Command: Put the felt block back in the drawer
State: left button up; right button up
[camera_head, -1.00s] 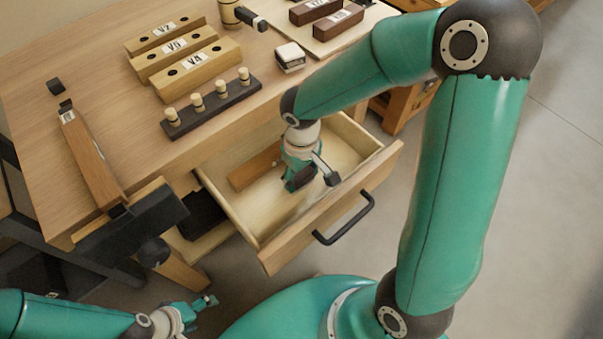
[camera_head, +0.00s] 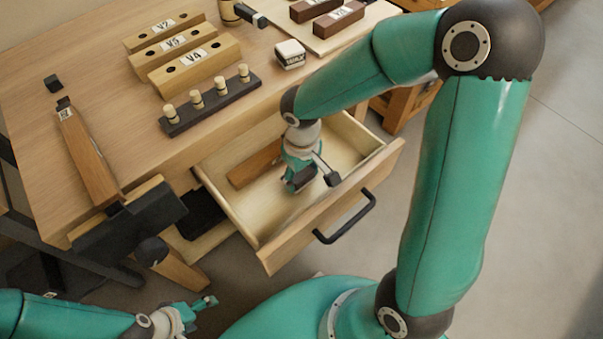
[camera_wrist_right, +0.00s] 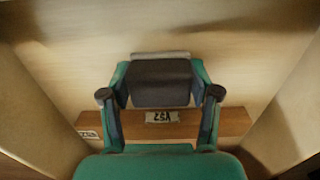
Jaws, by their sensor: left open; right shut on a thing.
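The felt block is a dark grey block with a pale edge (camera_wrist_right: 160,83), held between the two fingers of my right gripper (camera_wrist_right: 159,92) in the right wrist view. In the head view my right gripper (camera_head: 299,178) is down inside the open drawer (camera_head: 285,240), and its fingers mostly hide the block. I cannot tell whether the block touches the drawer floor. A brown wooden bar (camera_head: 254,164) lies in the drawer beside the gripper; its label (camera_wrist_right: 161,117) shows in the right wrist view. My left gripper (camera_head: 206,303) is open and empty, low in front of the bench.
The drawer's black handle (camera_head: 346,220) faces the open floor. On the bench (camera_head: 110,40) stand labelled wooden blocks (camera_head: 193,65), a dark peg rack (camera_head: 211,105), a white-topped block (camera_head: 290,53) and a vise (camera_head: 130,225) at the left front corner. The drawer's right part is free.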

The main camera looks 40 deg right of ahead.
jog(key=shift+f+b, duration=0.3)
jog(key=shift+b, duration=0.05)
dwell(0.3)
jog(key=o, duration=1.4)
jog(key=shift+o, duration=0.2)
jog(key=shift+r, duration=0.15)
jog(key=shift+r+p, duration=2.7)
jog(key=shift+r, duration=0.7)
jog(key=shift+r, duration=0.1)
